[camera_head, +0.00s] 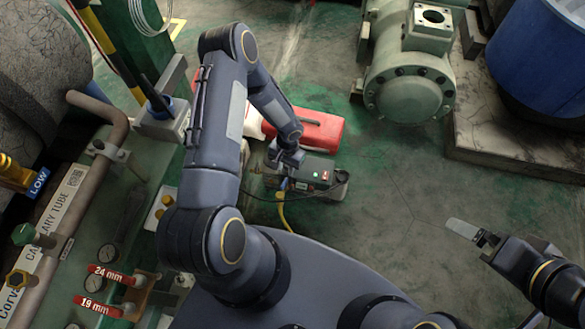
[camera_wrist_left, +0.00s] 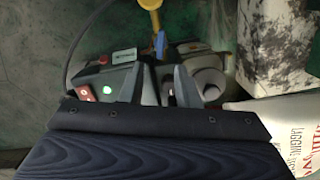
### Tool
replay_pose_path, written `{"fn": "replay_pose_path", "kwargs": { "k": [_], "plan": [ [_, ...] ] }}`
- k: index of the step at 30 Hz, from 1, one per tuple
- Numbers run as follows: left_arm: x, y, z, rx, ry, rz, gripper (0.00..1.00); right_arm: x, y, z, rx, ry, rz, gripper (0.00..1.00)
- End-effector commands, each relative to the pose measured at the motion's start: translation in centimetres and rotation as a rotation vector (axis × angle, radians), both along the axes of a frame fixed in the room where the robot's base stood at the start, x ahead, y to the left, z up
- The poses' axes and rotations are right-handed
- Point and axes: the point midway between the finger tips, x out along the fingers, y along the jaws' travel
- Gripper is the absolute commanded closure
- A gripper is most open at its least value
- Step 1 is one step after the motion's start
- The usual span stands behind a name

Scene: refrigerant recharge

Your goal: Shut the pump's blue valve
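The pump (camera_head: 318,180) is a dark box on the green floor with a green and a red button on top. It also shows in the wrist view (camera_wrist_left: 115,85). Its blue valve (camera_wrist_left: 160,44) is a small blue handle below a yellow hose fitting. My left gripper (camera_wrist_left: 168,75) is open over the pump, and the valve shows just beyond its fingertips, apparently not between them. In the head view my left gripper (camera_head: 285,158) partly hides the pump's top. My right gripper (camera_head: 464,229) is off to the right, away from the pump; its finger opening is unclear.
A red case (camera_head: 320,130) stands behind the pump. A yellow hose (camera_head: 281,212) runs from the pump towards me. Pipes and gauges (camera_head: 108,252) fill the left side. A green motor (camera_head: 408,92) and blue drum (camera_head: 545,60) stand at back right. Floor between is clear.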

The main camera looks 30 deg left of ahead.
Motion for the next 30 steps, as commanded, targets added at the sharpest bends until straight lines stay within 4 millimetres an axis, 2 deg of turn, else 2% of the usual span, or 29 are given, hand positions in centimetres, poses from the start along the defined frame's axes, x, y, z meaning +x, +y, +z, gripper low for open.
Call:
{"fn": "replay_pose_path", "kwargs": {
  "k": [18,20,30],
  "plan": [
    [-1.1,0.0,-8.7,-0.001,0.001,0.001,0.71,0.0,0.0,-5.1,0.000,0.000,0.000,0.00],
    [-1.0,0.0,-8.1,0.000,0.000,0.001,0.71,0.0,0.0,-4.6,0.000,0.000,0.000,0.00],
    [-1.1,0.0,-8.5,0.000,0.000,0.000,0.71,0.0,0.0,-5.4,0.000,0.000,0.000,0.00]
  ]
}}
